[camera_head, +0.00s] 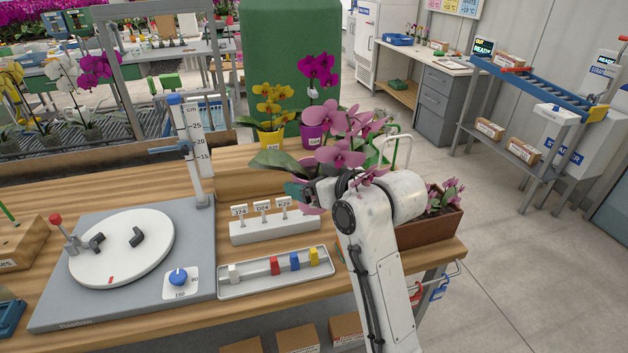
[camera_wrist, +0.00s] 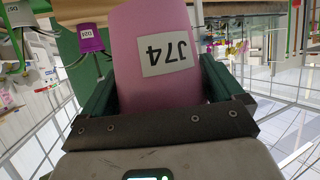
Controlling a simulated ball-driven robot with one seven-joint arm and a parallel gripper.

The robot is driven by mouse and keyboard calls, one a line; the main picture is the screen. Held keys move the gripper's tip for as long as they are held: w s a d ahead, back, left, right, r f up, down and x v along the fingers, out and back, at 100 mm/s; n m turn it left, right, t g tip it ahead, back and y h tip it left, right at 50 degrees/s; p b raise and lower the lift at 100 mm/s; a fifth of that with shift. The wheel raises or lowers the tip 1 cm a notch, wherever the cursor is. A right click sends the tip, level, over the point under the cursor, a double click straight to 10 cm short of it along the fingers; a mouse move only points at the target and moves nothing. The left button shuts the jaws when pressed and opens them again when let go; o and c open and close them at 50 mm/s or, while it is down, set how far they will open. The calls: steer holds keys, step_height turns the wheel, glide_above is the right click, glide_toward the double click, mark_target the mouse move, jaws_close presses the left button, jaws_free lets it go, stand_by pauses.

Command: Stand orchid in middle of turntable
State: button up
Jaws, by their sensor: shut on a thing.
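The pink orchid (camera_head: 340,157) has large pink flowers and broad green leaves. Its pink pot (camera_wrist: 140,85) carries a label reading J74, upside down in the wrist view. My gripper (camera_head: 303,190) is shut on the pot, with a dark green finger on each side of it. In the head view my arm and the flowers hide much of the pot, and I cannot tell whether its base touches the bench. Two dark blocks stand on the disc.
A red-knobbed lever (camera_head: 57,222), a blue dial (camera_head: 179,277) and a tall height gauge (camera_head: 190,150) flank the disc. A label block (camera_head: 275,229) and a tray of coloured clips (camera_head: 275,272) lie between. Yellow (camera_head: 271,138) and purple (camera_head: 312,135) potted orchids stand behind.

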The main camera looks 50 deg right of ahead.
steer(key=s+a+f+n+y, duration=0.1)
steer(key=s+a+f, duration=0.1)
steer(key=a+f, duration=0.9)
steer(key=s+a+f+n+y, duration=0.1)
steer(key=s+a+f, duration=0.2)
steer(key=a+f, duration=0.8)
step_height(320, 180, down, 8)
steer(key=shift+s+a+f+y, duration=0.2)
steer(key=shift+a+y, duration=0.15)
steer(key=shift+y, duration=0.05)
